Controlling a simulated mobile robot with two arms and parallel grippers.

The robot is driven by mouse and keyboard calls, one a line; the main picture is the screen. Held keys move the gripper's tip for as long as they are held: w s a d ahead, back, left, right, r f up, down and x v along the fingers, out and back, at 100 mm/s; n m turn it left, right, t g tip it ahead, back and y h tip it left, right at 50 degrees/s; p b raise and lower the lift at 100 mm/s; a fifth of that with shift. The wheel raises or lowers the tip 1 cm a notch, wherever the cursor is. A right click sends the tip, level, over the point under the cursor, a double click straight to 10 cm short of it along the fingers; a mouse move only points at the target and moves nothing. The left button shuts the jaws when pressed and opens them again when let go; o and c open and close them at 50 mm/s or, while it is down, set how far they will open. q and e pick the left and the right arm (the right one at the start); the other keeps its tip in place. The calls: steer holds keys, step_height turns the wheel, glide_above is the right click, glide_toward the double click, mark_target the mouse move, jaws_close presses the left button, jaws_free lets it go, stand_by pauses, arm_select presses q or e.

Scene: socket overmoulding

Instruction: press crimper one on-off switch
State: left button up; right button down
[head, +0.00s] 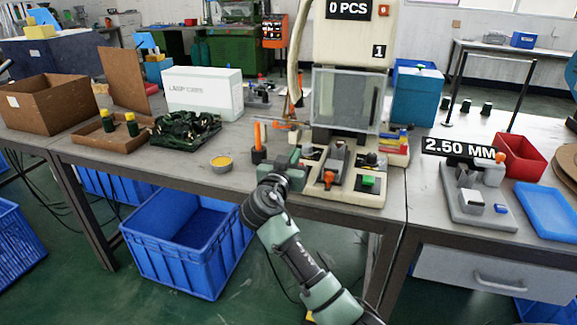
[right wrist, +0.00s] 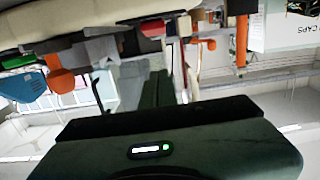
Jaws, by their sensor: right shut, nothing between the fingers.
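Crimper one (head: 352,50) stands at the middle of the bench, with "0 PCS" and a "1" on its front. I cannot tell which part is the on-off switch. My right gripper (head: 297,160) is shut and empty, just left of the base; whether it touches the machine is unclear. In the right wrist view, upside down, its dark fingers (right wrist: 158,88) point towards the machine's parts, with an orange knob (right wrist: 62,80) to their left. My left gripper is not in view.
An orange-handled tool in a black holder (head: 259,152) and a yellow-topped tin (head: 221,163) stand left of my gripper. A grey device marked "2.50 MM" (head: 470,205), a red bin (head: 518,155) and a blue tray (head: 548,208) are at right. A blue crate (head: 172,255) is below.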

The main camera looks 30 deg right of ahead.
steer(key=shift+w+d+f, duration=0.3)
steer(key=shift+d+f, duration=0.05)
steer(key=shift+f, duration=0.2)
steer(key=shift+w+d+f, duration=0.25)
steer(key=shift+d+f, duration=0.05)
steer(key=shift+f, duration=0.2)
steer(key=shift+w+d+f, duration=0.15)
steer(key=shift+f, duration=0.8)
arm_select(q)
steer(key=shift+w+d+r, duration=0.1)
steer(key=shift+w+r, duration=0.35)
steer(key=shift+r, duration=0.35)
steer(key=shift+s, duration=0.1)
arm_select(e)
steer(key=shift+f+g+y+p, duration=0.1)
steer(key=shift+g+y+p, duration=0.2)
steer(key=shift+g+p, duration=0.15)
steer(key=shift+w+d+f, duration=0.1)
steer(key=shift+f, duration=0.05)
steer(key=shift+s+a, duration=0.3)
steer(key=shift+a, duration=0.1)
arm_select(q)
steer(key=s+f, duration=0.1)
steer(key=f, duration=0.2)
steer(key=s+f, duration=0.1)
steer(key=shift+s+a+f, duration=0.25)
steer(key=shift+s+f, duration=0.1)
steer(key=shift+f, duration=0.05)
arm_select(e)
steer(key=v, duration=0.7)
